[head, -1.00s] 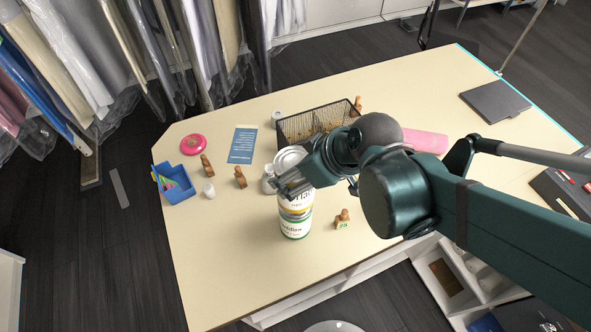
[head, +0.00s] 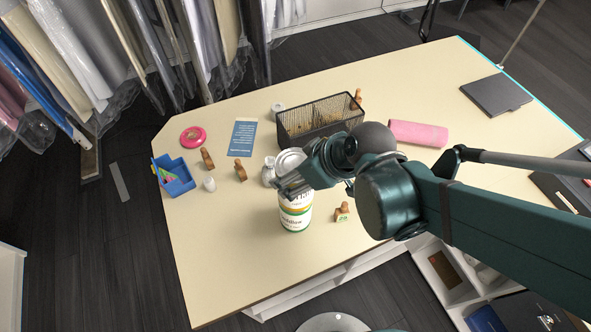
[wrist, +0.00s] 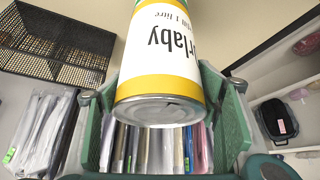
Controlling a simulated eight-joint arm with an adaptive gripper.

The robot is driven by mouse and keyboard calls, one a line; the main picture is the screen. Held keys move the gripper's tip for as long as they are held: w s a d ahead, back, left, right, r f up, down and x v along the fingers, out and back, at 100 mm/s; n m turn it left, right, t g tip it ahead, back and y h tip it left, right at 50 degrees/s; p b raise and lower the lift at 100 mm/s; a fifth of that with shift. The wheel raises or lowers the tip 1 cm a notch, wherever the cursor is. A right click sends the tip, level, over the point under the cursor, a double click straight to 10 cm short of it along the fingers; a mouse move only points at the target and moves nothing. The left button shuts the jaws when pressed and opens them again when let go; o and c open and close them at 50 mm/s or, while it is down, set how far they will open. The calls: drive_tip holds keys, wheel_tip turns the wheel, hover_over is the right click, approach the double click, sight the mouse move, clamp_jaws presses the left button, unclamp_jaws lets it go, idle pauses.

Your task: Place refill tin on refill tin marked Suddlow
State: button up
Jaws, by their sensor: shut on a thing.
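My gripper (head: 284,185) is shut on a white refill tin with a yellow band, its label ending in "rlaby" (wrist: 165,50). In the wrist view the tin is between the two green fingers, its metal end towards me and its lettering upside down. In the head view its silver lid (head: 290,160) shows above my fingers. The refill tin marked Suddlow (head: 296,223), white with a green band, stands upright on the table directly below the held tin. The two look in line, with little or no gap; I cannot tell whether they touch. The Suddlow tin's top is hidden.
A black mesh basket (head: 312,122) stands behind the tins. A grey jar (head: 268,172) is close on the left, and a wooden stamp (head: 342,211) on the right. A blue tray (head: 176,178) and a pink roll (head: 418,133) lie farther out. The table's front left is clear.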

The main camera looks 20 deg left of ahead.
drive_tip(key=shift+f, duration=0.1)
drive_tip(key=o, duration=1.5)
drive_tip(key=shift+r, duration=0.2)
drive_tip(key=v, duration=1.1)
drive_tip(key=shift+d+r, duration=0.25)
drive_tip(key=shift+r, duration=0.1)
idle(0.6)
drive_tip(key=w+d+r+m+t+h, duration=0.1)
drive_tip(key=d+m, duration=0.6)
drive_tip(key=d, duration=0.9)
drive_tip(key=w+d+r+m+t+h, duration=0.1)
drive_tip(key=w+d+m+t+h, duration=0.3)
drive_tip(key=d, duration=1.2)
drive_tip(key=w+m+h, duration=0.1)
drive_tip(key=m, duration=0.2)
drive_tip(key=shift+w, duration=0.25)
